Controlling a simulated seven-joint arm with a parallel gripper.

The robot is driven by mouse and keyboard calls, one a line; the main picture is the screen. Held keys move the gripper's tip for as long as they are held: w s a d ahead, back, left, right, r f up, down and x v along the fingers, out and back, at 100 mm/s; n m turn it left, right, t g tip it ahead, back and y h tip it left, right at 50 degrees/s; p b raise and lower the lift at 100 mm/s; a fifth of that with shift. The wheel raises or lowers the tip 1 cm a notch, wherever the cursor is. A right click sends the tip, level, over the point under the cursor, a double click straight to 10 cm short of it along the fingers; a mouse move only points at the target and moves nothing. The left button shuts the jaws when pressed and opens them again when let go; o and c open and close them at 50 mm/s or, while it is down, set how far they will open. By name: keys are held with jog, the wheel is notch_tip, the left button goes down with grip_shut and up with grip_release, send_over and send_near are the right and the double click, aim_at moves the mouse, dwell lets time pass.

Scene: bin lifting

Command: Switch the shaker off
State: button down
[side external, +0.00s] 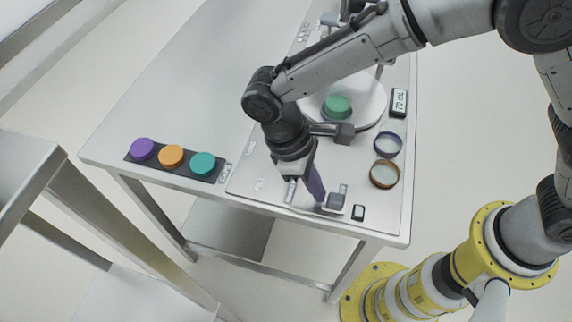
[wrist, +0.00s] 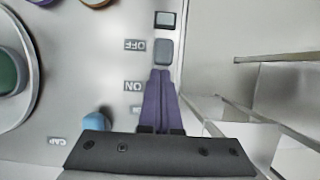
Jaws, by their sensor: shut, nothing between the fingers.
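The shaker is a white round plate (side external: 368,112) with a green-capped item (side external: 337,106) on it. Its switch is a small grey block (side external: 336,201) near the panel's front edge. In the wrist view the grey block (wrist: 164,52) sits level with the OFF label (wrist: 135,45); the ON label (wrist: 133,86) is lower, beside my fingers. My gripper (side external: 319,198) points down with purple fingers pressed together and empty. In the wrist view its fingertips (wrist: 162,73) are right beside the block on the ON side; I cannot tell whether they touch it.
A small dark-framed display (side external: 358,212) is beside the block. Purple (side external: 388,145) and orange (side external: 384,174) rings lie right of the plate. Purple, orange and teal caps (side external: 203,164) sit on a dark strip at left. A blue item (wrist: 96,122) is near my fingers.

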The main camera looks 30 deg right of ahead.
jog(key=w+a, duration=0.2)
jog(key=shift+w+a, duration=0.4)
jog(key=v, duration=1)
jog(key=shift+d, duration=0.15)
jog(key=shift+r, duration=0.1)
